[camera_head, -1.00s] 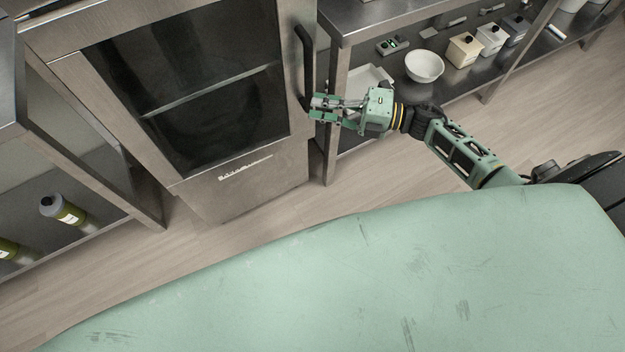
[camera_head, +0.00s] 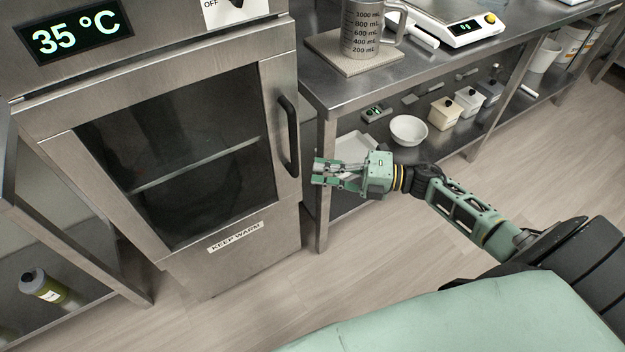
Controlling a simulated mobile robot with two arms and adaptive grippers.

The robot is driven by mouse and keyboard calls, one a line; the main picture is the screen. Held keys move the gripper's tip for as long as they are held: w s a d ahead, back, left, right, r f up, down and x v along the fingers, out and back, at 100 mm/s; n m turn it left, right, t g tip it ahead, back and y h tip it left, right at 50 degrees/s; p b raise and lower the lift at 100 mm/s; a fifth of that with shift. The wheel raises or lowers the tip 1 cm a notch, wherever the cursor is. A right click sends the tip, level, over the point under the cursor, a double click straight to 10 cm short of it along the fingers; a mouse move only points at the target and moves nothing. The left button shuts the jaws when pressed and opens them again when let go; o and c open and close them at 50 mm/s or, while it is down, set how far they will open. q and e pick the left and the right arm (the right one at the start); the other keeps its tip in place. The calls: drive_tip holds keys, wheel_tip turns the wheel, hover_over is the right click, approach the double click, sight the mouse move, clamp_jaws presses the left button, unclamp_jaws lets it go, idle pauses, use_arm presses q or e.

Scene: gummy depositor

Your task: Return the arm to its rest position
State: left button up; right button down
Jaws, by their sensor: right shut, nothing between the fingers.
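My right arm comes in from the right, and its green and black gripper (camera_head: 318,172) is shut and empty. It is in front of the shelf unit's left leg, right of and a little below the black door handle (camera_head: 289,136), apart from it. The warming cabinet (camera_head: 245,250) has its glass door shut, and its display (camera_head: 81,33) reads 35 °C. My left gripper is not in view.
A steel bench (camera_head: 335,90) on the right holds a measuring jug (camera_head: 362,30) and a scale (camera_head: 462,30). Its lower shelf has a white bowl (camera_head: 408,130) and small bins (camera_head: 445,112). The floor (camera_head: 300,300) ahead is clear.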

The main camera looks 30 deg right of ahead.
drive_tip(key=v, duration=0.8)
drive_tip(key=shift+d, duration=0.2)
drive_tip(key=s+d+f+m+t+h+p, duration=0.1)
drive_tip(key=s+d+f+m+h, duration=0.1)
drive_tip(key=f+m+h, duration=0.75)
drive_tip(key=s+d+f+m+t+h, duration=0.15)
drive_tip(key=f+m, duration=0.55)
drive_tip(key=f, duration=0.7)
drive_tip(key=s+a+f+m+g+h+p, duration=0.1)
drive_tip(key=s+f+m+g+h, duration=0.15)
drive_tip(key=s+f, duration=0.4)
drive_tip(key=s+a+f+m+g+h, duration=0.1)
drive_tip(key=s+a+f+m+g, duration=0.15)
drive_tip(key=s+f, duration=0.45)
drive_tip(key=s+a+f+m+g, duration=0.1)
drive_tip(key=s+a+f+g, duration=0.1)
drive_tip(key=s, duration=0.5)
drive_tip(key=s+a+f+m+g, duration=0.2)
drive_tip(key=s+a+f, duration=0.2)
drive_tip(key=s, duration=0.3)
drive_tip(key=s+a+f+m+g, duration=0.2)
drive_tip(key=s+a+f+g, duration=0.1)
drive_tip(key=s, duration=0.4)
drive_tip(key=shift+a+f+p, duration=0.35)
drive_tip(key=shift+a+f, duration=0.1)
drive_tip(key=shift+a, duration=0.6)
